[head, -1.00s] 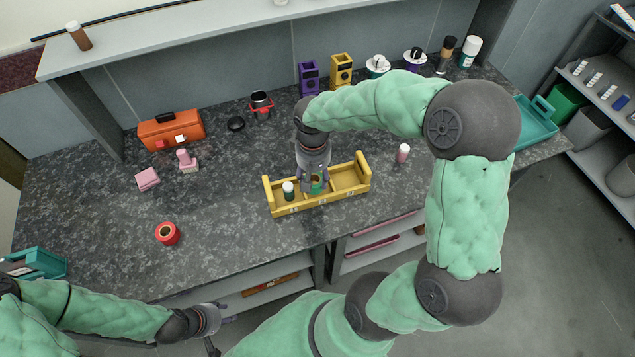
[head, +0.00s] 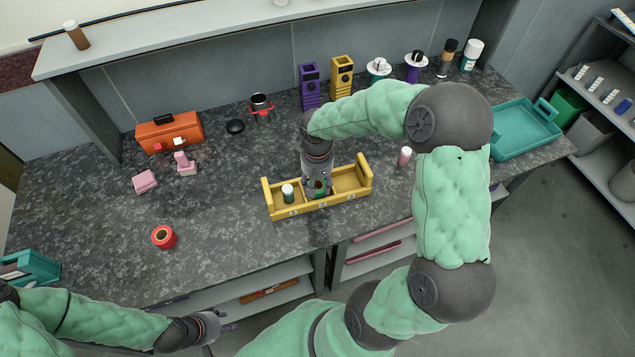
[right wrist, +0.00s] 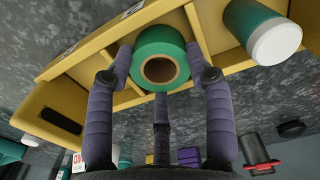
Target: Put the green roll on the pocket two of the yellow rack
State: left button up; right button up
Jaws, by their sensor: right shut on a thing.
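The yellow rack (head: 343,203) stands on the dark counter, with its pockets in a row and small number labels along the front. My right gripper (head: 318,186) points down over the middle pocket and is shut on the green roll (head: 320,188). In the right wrist view the green roll (right wrist: 152,41) lies between the fingers of my right gripper (right wrist: 160,80), its brown core facing the camera. It overlaps the middle pocket of the yellow rack (right wrist: 105,40); whether it touches the floor is hidden. My left gripper (head: 222,330) is open and empty at the lower left, off the counter.
A white-capped green bottle (head: 288,193) stands in the rack's left pocket; the right pocket is empty. A small pink bottle (head: 404,157) stands right of the rack. A red roll (head: 164,237) lies to the left. A teal tray (head: 525,130) is at the right.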

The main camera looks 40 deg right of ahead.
jog(key=shift+s+a+f+b, duration=0.2)
jog(key=shift+s+f, duration=0.1)
jog(key=shift+f, duration=0.2)
jog(key=shift+s+a+f+b, duration=0.1)
jog(key=shift+s+f+b, duration=0.15)
jog(key=shift+f, duration=0.2)
jog(key=o, duration=1.3)
jog(key=shift+c, duration=0.2)
jog(key=shift+w+d+f, duration=0.2)
jog(key=shift+w, duration=0.1)
jog(key=shift+r, duration=0.15)
jog(key=shift+w+r, duration=0.15)
jog(key=shift+r, duration=0.05)
jog(key=shift+r, duration=0.1)
jog(key=shift+r+p, duration=0.2)
jog(key=shift+p, duration=0.15)
notch_tip(320, 180, up, 13)
jog(key=p, duration=0.4)
jog(key=shift+f, duration=0.1)
